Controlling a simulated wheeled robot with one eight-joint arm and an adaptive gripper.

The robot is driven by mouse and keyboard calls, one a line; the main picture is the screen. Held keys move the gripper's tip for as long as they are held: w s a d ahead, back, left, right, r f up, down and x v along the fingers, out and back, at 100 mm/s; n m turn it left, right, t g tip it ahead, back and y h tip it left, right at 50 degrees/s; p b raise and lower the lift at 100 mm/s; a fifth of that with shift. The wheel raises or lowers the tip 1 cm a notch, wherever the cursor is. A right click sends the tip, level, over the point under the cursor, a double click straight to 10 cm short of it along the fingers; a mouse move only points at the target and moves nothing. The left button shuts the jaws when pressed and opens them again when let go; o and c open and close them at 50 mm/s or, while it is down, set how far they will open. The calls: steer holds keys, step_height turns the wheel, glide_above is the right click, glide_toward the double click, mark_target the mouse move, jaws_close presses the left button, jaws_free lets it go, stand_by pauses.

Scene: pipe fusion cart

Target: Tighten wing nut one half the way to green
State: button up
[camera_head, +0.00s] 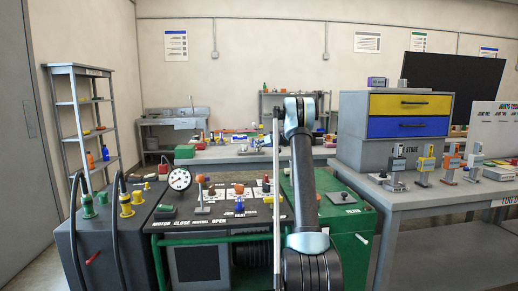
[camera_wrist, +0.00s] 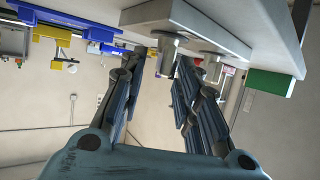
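My gripper (camera_wrist: 168,72) shows in the wrist view with its two dark blue-grey fingers spread apart and nothing held between them. The wrist picture appears upside down. Beyond the fingertips, two grey metal cylindrical parts (camera_wrist: 167,44) stick out from a pale surface; I cannot tell whether either is a wing nut. Wing nut one cannot be picked out surely. My arm hides part of the cart, and my fingers are not visible there.
A grey bench (camera_head: 430,196) on the right holds several coloured clamp-like devices and a cabinet with a yellow drawer (camera_head: 411,105) and a blue drawer (camera_head: 408,127). Black hoses (camera_head: 74,235) arch at the cart's left. A green block (camera_wrist: 270,82) shows right in the wrist view.

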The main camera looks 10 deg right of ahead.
steer(key=shift+x, duration=1.35)
jaws_close()
